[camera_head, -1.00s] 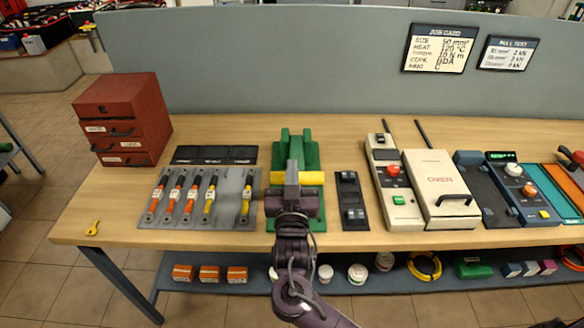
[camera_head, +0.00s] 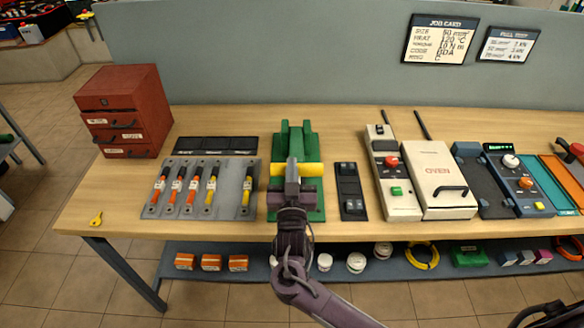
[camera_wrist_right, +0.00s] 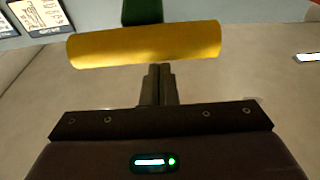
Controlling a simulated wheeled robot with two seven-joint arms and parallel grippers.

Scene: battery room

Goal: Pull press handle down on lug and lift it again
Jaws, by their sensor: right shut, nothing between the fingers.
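The green press (camera_head: 311,200) stands on the bench in the middle of the head view. Its yellow handle bar (camera_head: 312,169) lies crosswise at the front of its green uprights. The press's lower middle is hidden behind my gripper, and I cannot make out a lug there. My left gripper is not in view.
Left of the press is a grey rack (camera_head: 232,190) with several orange and yellow-handled items. A dark block with slots (camera_head: 350,205) stands close on its right, then the cream oven (camera_head: 440,175). A red drawer cabinet (camera_head: 125,110) stands far left. The front left bench is mostly clear.

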